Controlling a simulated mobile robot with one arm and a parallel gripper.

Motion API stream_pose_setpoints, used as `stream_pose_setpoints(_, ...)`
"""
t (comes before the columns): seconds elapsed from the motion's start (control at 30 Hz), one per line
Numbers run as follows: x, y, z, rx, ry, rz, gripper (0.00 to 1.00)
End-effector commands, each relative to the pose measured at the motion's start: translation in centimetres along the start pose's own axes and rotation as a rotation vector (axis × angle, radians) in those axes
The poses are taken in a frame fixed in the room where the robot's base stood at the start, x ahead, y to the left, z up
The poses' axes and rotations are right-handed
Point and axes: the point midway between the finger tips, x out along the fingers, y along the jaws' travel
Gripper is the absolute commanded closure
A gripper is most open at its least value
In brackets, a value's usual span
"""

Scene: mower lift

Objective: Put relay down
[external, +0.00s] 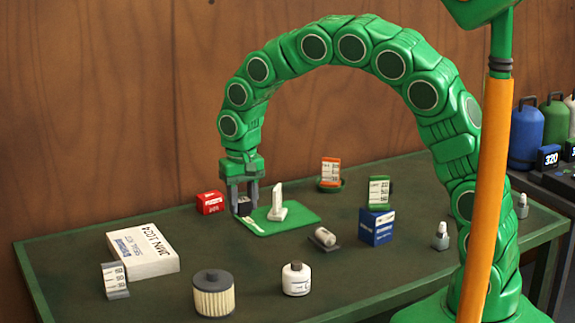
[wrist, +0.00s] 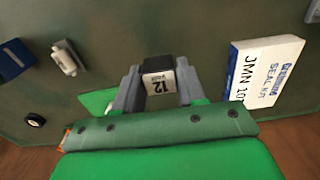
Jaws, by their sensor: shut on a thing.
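The relay (wrist: 158,80) is a small black block with a white label reading 12. My gripper (external: 244,205) points straight down and is shut on it; in the wrist view the two grey fingers press it from both sides. In the external view the relay shows as a dark block between the fingers, at the left edge of a green mat (external: 296,223). The mat also shows in the wrist view (wrist: 94,101), partly hidden by my gripper. I cannot tell whether the relay touches the surface.
A white upright part (external: 278,204) stands on the mat, right of my gripper. A red box (external: 210,203) is close on the left. A large white seal kit box (external: 143,250) lies front left. A small cylinder (external: 325,237) and blue box (external: 376,228) are to the right.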

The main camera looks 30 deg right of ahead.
Motion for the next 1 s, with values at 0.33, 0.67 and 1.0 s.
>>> stream_pose_setpoints(0.33, -1.9, -8.1, -1.7, -0.025, -0.002, -0.009, 0.9)
stream_pose_setpoints(0.67, -2.9, -12.8, -1.5, -0.045, -0.012, -0.012, 0.9)
stream_pose_setpoints(1.0, -2.1, -14.6, -2.9, -0.047, -0.013, -0.014, 0.9)
